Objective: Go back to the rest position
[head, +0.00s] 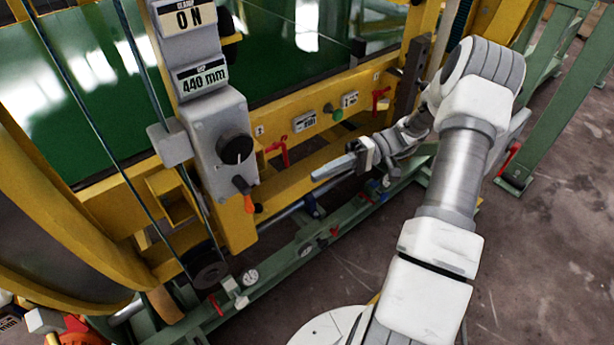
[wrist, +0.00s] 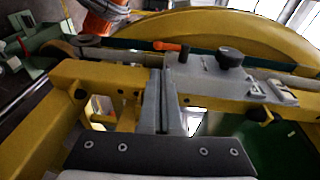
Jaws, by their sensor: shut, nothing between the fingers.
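My gripper (head: 320,174) is shut and empty. In the head view it points left, in front of the yellow frame, to the right of the grey control box (head: 212,120). A gap shows in the picture between its tips and the box. My arm reaches up from the bottom right and bends back toward the frame. In the wrist view the closed fingers of my gripper (wrist: 160,80) lie side by side in the middle. Beyond them are the grey control box (wrist: 205,68), its black knob (wrist: 230,57) and the orange-handled lever (wrist: 168,46).
The yellow beam (head: 325,150) carries a green button (head: 337,115) and red handles (head: 380,97). Signs read "ON" (head: 188,17) and "440 mm" (head: 202,78). A green floor rail (head: 290,258) runs below. A green post (head: 555,95) stands at the right. Bare floor (head: 545,260) lies at lower right.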

